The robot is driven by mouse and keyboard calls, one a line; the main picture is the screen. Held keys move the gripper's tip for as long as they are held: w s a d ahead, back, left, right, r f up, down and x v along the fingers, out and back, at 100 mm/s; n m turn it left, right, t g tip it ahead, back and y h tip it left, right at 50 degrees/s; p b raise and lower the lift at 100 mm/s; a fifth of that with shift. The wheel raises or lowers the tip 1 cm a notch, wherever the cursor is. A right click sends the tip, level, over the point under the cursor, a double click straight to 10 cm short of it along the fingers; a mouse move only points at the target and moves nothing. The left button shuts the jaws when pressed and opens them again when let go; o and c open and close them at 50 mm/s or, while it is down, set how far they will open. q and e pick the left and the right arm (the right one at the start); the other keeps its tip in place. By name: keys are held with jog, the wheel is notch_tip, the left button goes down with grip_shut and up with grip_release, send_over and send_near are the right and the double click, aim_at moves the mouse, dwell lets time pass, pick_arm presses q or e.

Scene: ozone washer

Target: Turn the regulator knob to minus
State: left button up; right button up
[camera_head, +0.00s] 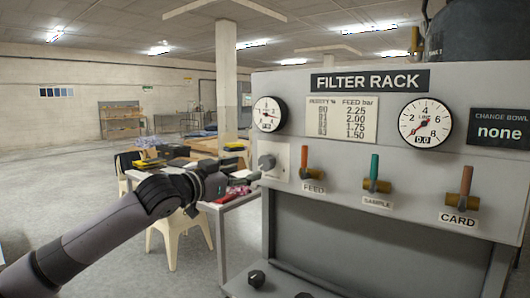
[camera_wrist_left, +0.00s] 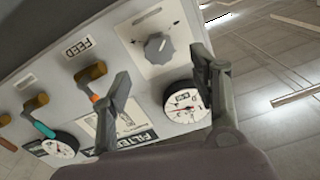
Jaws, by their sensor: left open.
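The regulator knob (camera_head: 266,162) is a grey knob on a pale square plate at the left end of the filter rack's front panel. It also shows in the left wrist view (camera_wrist_left: 159,46), with small dark marks around it, too blurred to read. My left gripper (camera_head: 247,178) is just to the left of the panel, near the knob. In the left wrist view, its two fingers (camera_wrist_left: 161,65) are spread wide, with the knob between and beyond their tips. Nothing is between the fingers, and I see no contact with the knob. My right gripper is in neither view.
The orange FEED lever (camera_head: 304,158) is close to the right of the knob, then the green SAMPLE lever (camera_head: 375,168) and the CARD lever (camera_head: 466,183). A round gauge (camera_head: 269,114) is above the knob. A cluttered table (camera_head: 222,203) stands behind my left arm.

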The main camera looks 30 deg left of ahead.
aim_at(263, 164)
pick_arm(q)
jog(key=w+p, duration=0.1)
jog(key=w, duration=0.2)
jog(key=w+p, duration=0.3)
jog(key=w, duration=0.2)
jog(key=shift+w+d+r, duration=0.15)
jog(key=shift+w+d, duration=0.15)
jog(key=shift+d, duration=0.1)
jog(key=shift+w, duration=0.4)
jog(key=c, duration=1.2)
jog(key=shift+f+n+p, duration=0.2)
jog(key=shift+n+p, duration=0.1)
jog(key=shift+n, duration=0.4)
jog(key=o, duration=1.2)
